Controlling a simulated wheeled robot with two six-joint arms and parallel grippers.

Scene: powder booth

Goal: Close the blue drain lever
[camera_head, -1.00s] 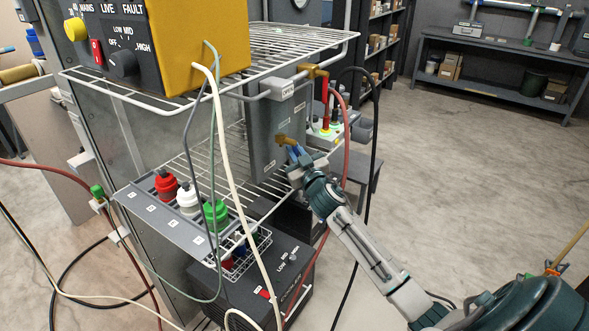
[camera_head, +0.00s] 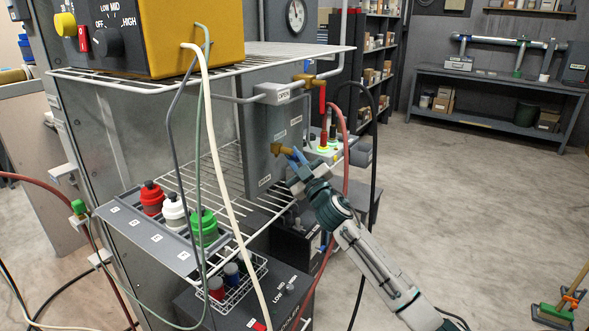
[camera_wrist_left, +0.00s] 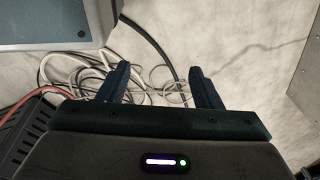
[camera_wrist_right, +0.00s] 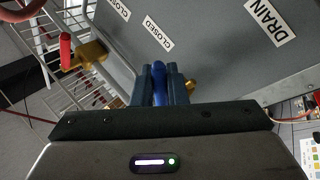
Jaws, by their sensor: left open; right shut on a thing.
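The blue drain lever (camera_wrist_right: 159,82) sits between the fingers of my right gripper (camera_wrist_right: 161,92), which is shut on it in the right wrist view. In the head view my right gripper (camera_head: 295,167) is at the brass drain valve (camera_head: 281,149), low on the right side of the grey panel (camera_head: 262,125). The fingers hide most of the lever there. The panel has a DRAIN label (camera_wrist_right: 270,22) and a CLOSED label (camera_wrist_right: 158,32) in the right wrist view. My left gripper (camera_wrist_left: 160,88) is open and empty above the floor; it is out of the head view.
A red-handled valve (camera_head: 321,98) is above, near the OPEN label. A red hose (camera_head: 345,150) and a black hose hang beside my right arm. The wire rack (camera_head: 200,190) holds red, white and green bottles.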

